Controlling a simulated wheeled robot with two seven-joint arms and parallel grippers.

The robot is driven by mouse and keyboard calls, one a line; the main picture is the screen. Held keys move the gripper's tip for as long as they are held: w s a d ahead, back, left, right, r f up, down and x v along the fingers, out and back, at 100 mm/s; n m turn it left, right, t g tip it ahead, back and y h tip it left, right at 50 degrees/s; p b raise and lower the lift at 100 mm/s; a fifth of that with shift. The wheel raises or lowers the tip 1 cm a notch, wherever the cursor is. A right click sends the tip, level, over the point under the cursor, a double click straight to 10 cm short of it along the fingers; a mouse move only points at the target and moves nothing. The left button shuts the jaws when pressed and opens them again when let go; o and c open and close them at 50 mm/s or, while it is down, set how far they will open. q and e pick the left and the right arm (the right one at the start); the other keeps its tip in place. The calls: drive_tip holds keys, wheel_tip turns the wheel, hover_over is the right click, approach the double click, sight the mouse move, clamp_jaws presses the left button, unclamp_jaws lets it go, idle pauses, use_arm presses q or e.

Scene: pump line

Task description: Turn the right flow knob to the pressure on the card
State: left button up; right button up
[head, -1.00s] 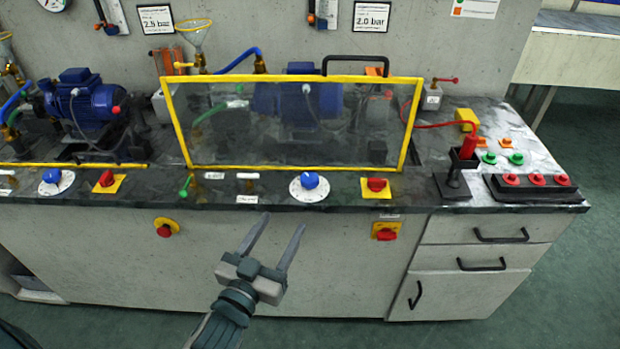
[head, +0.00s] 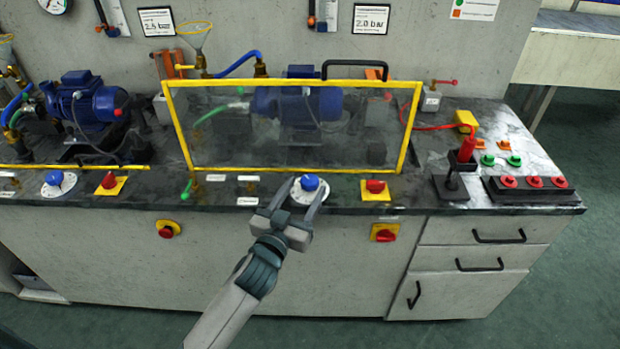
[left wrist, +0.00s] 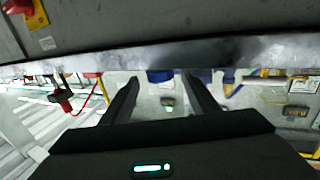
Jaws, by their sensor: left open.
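The right flow knob (head: 310,182) is blue and sits on a white round dial (head: 304,198) on the bench's front ledge, in front of the yellow-framed clear guard. My left gripper (head: 303,189) is open, its two fingers reaching up on either side of the dial; I cannot tell whether they touch the knob. In the left wrist view, a blue piece (left wrist: 160,76) shows between the finger tips, partly hidden by the bench edge. The card (head: 371,19) on the back wall above reads 2.0 bar. My right gripper is not in view.
The yellow-framed guard (head: 290,170) stands close behind the knob. A red-and-yellow switch (head: 376,187) is to its right, and white labels are to its left. Another blue knob (head: 54,178) sits at the far left. A card reading 2.5 bar (head: 156,22) hangs at upper left.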

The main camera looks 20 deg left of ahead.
sight(306, 187)
use_arm(q)
drive_tip(key=shift+w+d, duration=0.15)
drive_tip(key=shift+w, duration=2.15)
drive_tip(key=c, duration=1)
